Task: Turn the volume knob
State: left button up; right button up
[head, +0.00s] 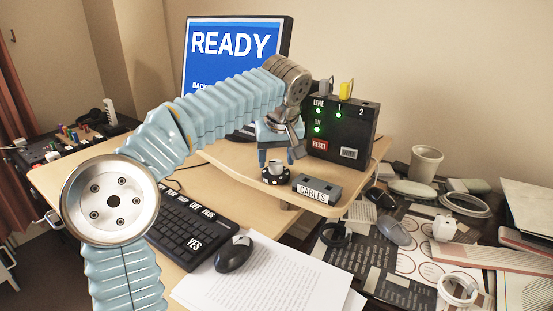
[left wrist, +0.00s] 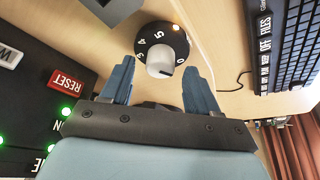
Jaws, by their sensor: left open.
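The volume knob (head: 275,168) is a grey-white knob on a black round dial (head: 275,179) with white numbers, on the raised wooden shelf. In the left wrist view the knob (left wrist: 161,62) sits on its dial (left wrist: 178,38), ahead of my left gripper (left wrist: 160,85). Its blue fingers are open, one to either side of the knob's near end; I cannot tell whether they touch it. In the head view my left gripper (head: 277,157) points down over the dial. My right gripper is not in view.
A black box (head: 342,133) with green lights and a red RESET label stands behind the dial. A grey CABLES block (head: 316,189) lies to its right. A monitor (head: 232,60), keyboard (head: 180,228) and mouse (head: 234,254) are on the desk. The right side is cluttered.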

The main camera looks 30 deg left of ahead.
pick_arm(q)
jog(key=shift+w+a+f, duration=0.15)
jog(key=shift+f, duration=0.4)
jog(key=c, duration=1)
jog(key=shift+m, duration=0.3)
jog(key=m+t+h, duration=0.1)
jog(key=m, duration=0.3)
jog(key=shift+a, duration=0.1)
jog(key=m+h, duration=0.2)
jog(key=m, duration=0.2)
jog(key=shift+a+m, duration=0.1)
jog(key=shift+m, duration=0.3)
